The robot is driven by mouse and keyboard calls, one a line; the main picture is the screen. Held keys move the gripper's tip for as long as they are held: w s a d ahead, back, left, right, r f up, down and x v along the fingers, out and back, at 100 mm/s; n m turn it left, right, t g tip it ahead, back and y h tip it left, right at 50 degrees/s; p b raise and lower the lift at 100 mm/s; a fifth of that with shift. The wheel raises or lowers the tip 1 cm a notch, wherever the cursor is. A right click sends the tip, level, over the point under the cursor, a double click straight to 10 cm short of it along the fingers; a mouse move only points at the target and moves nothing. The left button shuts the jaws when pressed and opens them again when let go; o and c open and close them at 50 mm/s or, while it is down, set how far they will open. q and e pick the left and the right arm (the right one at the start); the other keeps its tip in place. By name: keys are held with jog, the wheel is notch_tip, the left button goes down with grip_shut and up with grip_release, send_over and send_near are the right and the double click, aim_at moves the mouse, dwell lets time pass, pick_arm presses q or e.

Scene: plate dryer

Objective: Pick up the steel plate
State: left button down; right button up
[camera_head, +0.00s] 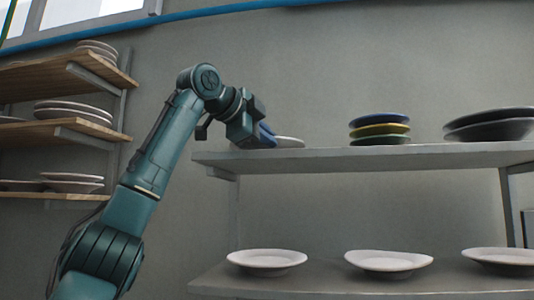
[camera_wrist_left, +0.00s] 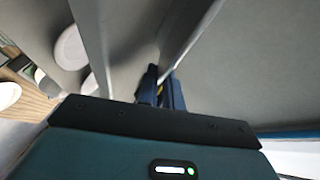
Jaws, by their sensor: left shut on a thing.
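My left gripper (camera_head: 266,134) is at the left end of the upper shelf. A pale grey plate (camera_head: 288,142), which looks like the steel plate, sticks out to the right of its fingers, low over the shelf top. The gripper is shut on this plate's left edge; the fingers and wrist hide that part. In the left wrist view the dark blue fingers (camera_wrist_left: 162,88) are close together, and the plate is hard to make out there. I cannot tell whether the plate still touches the shelf. My right gripper is in neither view.
The upper shelf (camera_head: 350,157) also bears a stack of blue, yellow and green plates (camera_head: 380,129) and dark plates (camera_head: 490,124). White plates (camera_head: 267,260) stand on the lower shelf. Wooden shelves (camera_head: 60,132) with plates are at the left. The wall above is clear.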

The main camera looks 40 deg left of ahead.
pick_arm(q)
jog(key=shift+d+r, duration=0.1)
jog(key=shift+r, duration=0.1)
jog(key=shift+s+r, duration=0.15)
jog(key=shift+r, duration=0.3)
notch_tip(320, 180, up, 4)
jog(key=shift+d+r, duration=0.1)
jog(key=shift+d, duration=0.05)
jog(key=shift+r, duration=0.9)
